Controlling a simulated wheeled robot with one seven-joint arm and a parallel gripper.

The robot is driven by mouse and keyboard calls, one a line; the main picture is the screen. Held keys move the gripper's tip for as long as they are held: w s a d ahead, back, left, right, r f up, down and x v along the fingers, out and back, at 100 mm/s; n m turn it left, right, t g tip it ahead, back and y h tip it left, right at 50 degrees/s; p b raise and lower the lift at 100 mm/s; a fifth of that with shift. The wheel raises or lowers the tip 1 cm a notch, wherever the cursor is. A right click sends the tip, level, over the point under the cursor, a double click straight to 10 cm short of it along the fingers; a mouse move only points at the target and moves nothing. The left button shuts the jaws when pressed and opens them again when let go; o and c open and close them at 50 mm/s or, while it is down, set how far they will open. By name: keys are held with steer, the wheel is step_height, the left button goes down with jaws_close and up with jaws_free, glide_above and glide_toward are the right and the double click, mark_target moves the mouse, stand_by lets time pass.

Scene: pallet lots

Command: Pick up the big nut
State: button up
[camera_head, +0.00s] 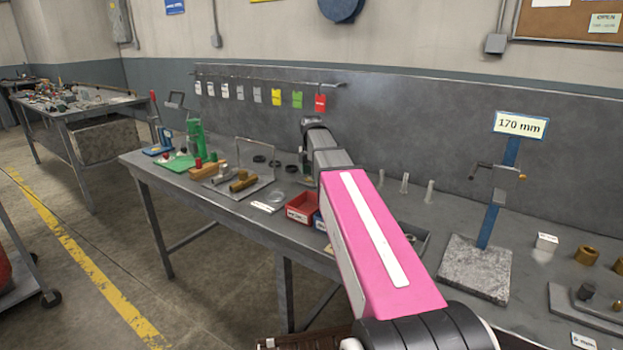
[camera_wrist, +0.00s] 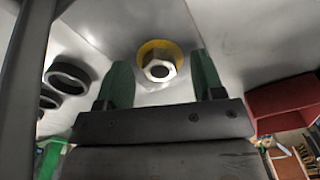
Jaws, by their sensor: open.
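In the wrist view, the big nut (camera_wrist: 160,68) is a pale metal hex nut with a dark hole, with a yellow ring (camera_wrist: 160,47) showing around it. My gripper (camera_wrist: 160,60) is open, with one green finger on each side of the nut in the picture. I see a gap between the nut and each finger; the depth between them is hard to judge. In the head view, my arm reaches over the workbench (camera_head: 190,184), and the fingers and the nut cannot be made out there.
Black rings (camera_wrist: 69,76) lie left of the nut in the wrist view. A red bin (camera_wrist: 283,97) stands at the right; it also shows in the head view (camera_head: 301,207). A stone-based stand with a 170 mm sign (camera_head: 477,267) rises right of my arm.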

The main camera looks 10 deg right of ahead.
steer(key=shift+f, duration=0.1)
steer(key=c, duration=1.1)
